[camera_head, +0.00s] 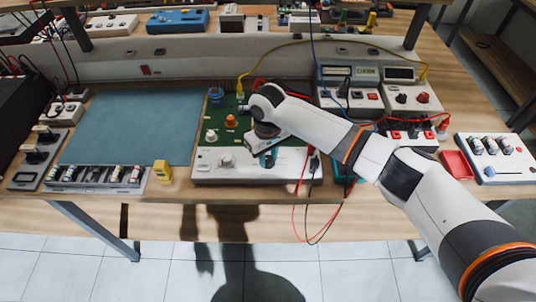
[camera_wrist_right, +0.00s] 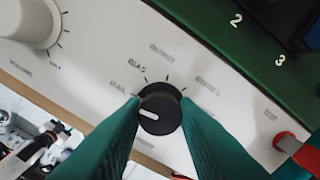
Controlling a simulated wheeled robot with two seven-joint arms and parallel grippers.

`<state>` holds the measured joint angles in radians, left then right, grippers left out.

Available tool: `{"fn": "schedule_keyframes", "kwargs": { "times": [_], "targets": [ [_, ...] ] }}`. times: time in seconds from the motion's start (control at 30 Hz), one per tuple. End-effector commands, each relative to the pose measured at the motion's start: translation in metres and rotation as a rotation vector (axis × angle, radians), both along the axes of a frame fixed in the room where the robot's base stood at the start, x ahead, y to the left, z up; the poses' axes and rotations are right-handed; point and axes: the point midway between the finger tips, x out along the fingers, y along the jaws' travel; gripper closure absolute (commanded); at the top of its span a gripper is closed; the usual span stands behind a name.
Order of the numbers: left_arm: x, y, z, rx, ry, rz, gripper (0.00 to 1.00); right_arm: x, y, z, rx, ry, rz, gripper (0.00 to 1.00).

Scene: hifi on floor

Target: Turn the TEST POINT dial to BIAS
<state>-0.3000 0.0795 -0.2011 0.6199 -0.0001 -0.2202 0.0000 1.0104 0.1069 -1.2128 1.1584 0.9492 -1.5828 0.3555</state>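The TEST POINT dial (camera_wrist_right: 160,110) is a round black knob with a white pointer line, on the white front panel (camera_head: 215,174) of the green board. In the right wrist view the pointer aims left, nearest the RAIL label (camera_wrist_right: 118,88); the BIAS label (camera_wrist_right: 138,70) is the mark clockwise from it. My right gripper (camera_head: 268,160) reaches down over the panel. Its teal fingers (camera_wrist_right: 160,118) lie against both sides of the dial and look closed on it. In the head view my gripper hides the dial. My left gripper is in neither view.
A white volume knob (camera_wrist_right: 32,20) sits left of the dial. A red plug (camera_wrist_right: 290,145) and cables (camera_head: 300,200) are to the right. The green board (camera_head: 212,120) with an orange knob lies behind. A blue mat (camera_head: 130,125) and yellow device (camera_head: 162,171) are at left.

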Motion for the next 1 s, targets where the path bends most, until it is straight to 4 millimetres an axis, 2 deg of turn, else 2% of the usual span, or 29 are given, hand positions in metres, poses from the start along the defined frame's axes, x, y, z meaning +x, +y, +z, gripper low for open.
{"fn": "schedule_keyframes", "kwargs": {
  "times": [0.17,0.37,0.8,1.0],
  "targets": [
    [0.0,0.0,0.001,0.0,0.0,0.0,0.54,0.0,0.0,0.001,0.001,0.001,-0.005,0.95],
    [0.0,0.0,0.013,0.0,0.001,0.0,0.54,-0.001,0.0,0.003,0.001,0.003,-0.058,0.95],
    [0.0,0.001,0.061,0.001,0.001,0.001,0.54,-0.001,0.001,0.005,0.001,0.005,-0.376,0.95],
    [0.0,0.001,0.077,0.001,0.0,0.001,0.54,-0.001,0.0,0.004,0.0,0.003,-0.521,0.95]
  ]
}}
